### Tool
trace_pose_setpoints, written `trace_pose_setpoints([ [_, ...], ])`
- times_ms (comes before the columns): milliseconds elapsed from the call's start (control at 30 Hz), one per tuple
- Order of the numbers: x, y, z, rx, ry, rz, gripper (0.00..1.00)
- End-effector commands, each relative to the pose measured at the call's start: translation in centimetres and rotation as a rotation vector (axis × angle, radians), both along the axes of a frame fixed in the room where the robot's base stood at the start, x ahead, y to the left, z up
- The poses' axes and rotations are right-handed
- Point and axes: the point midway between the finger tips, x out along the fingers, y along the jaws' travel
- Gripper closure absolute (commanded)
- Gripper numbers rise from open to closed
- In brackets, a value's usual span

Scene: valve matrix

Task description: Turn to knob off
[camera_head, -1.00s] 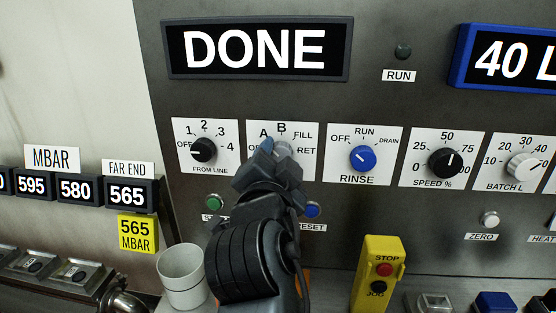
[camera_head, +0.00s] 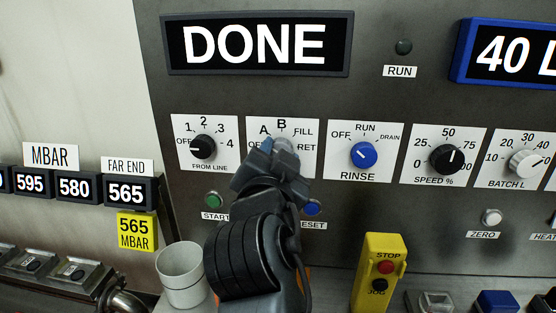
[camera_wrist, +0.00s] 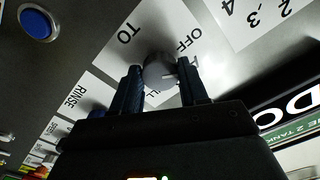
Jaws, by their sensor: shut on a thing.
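The TO knob is a grey round knob on a white plate (camera_head: 309,160) marked OFF, A, B, FILL and RET. In the head view a sliver of the knob (camera_head: 284,145) shows behind my gripper (camera_head: 272,153), which hides much of the plate. In the wrist view the knob (camera_wrist: 159,70) sits between the two dark fingers of my gripper (camera_wrist: 160,82), with the TO and OFF lettering beside it. My gripper is shut on the knob. I cannot tell for sure which mark its pointer faces.
The black FROM LINE knob (camera_head: 203,146) is close on the left and the blue RINSE knob (camera_head: 364,155) on the right. Green START (camera_head: 213,200) and blue RESET (camera_head: 312,208) buttons sit below. A white cup (camera_head: 183,276) and a yellow STOP box (camera_head: 379,274) stand lower down.

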Motion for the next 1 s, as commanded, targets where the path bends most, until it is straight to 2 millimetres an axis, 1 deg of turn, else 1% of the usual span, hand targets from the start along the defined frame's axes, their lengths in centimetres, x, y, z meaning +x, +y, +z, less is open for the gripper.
trace_pose_setpoints([
  [200,0.05,-0.20,-0.10,-0.189,0.007,-0.003,0.87],
  [500,0.03,-0.17,-0.04,-0.420,0.015,-0.002,0.87],
  [700,0.02,-0.15,-0.07,-0.523,0.020,-0.001,0.87],
  [1000,0.00,-0.12,-0.11,-0.589,0.022,-0.001,0.87],
])
